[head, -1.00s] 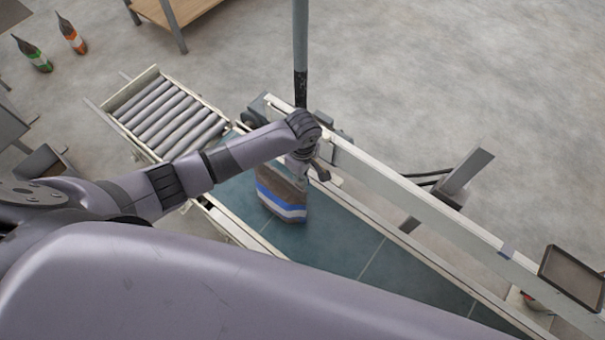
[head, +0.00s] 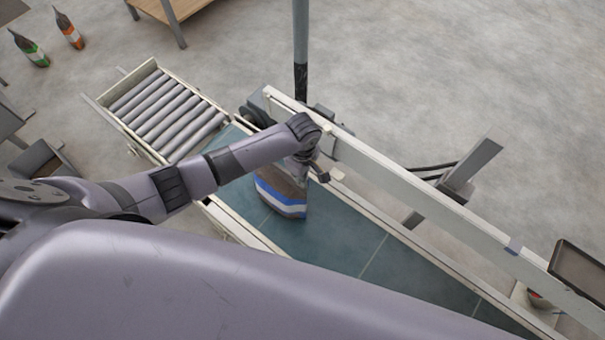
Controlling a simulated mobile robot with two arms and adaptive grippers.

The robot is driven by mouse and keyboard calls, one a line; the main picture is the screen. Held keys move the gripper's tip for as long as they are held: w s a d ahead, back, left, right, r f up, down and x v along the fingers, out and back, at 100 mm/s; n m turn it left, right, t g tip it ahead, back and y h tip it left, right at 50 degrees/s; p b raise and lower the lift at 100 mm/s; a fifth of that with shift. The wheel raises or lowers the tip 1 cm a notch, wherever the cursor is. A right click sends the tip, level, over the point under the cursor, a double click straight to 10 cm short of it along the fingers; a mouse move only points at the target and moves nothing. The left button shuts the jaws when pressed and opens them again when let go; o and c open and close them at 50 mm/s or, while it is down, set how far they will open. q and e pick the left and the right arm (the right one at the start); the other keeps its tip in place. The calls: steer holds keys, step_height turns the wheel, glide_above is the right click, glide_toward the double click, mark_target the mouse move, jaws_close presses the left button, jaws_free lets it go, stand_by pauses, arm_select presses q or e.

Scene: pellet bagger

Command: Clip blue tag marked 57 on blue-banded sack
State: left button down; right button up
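The blue-banded sack (head: 281,196) stands on the teal conveyor belt (head: 335,240), with a blue and white band around its lower part. My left gripper (head: 318,172) is at the top of the sack, on its right side. My wrist and arm hide the sack's top, so I cannot tell whether the fingers touch it or hold anything. I cannot make out a blue tag marked 57. My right gripper is not in view.
A long pale rail (head: 420,207) runs along the belt's far side. A roller conveyor (head: 165,112) adjoins at the left. A dark tray (head: 580,268) sits at the right. Green-banded (head: 31,48) and orange-banded (head: 69,31) sacks stand on the floor. A grey post (head: 301,50) rises behind.

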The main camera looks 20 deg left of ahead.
arm_select(q)
steer(key=shift+s+f, duration=0.2)
steer(key=shift+f, duration=0.05)
stand_by(0.3)
steer(key=shift+s+f, duration=0.15)
steer(key=shift+f, duration=0.1)
stand_by(0.4)
steer(key=c, duration=1.7)
jaws_free()
steer(key=shift+a, duration=0.1)
steer(key=shift+w+r, duration=0.15)
steer(key=shift+w, duration=0.15)
steer(key=shift+r, duration=0.15)
step_height(320, 180, up, 12)
steer(key=shift+f, duration=0.1)
steer(key=shift+s+f, duration=0.1)
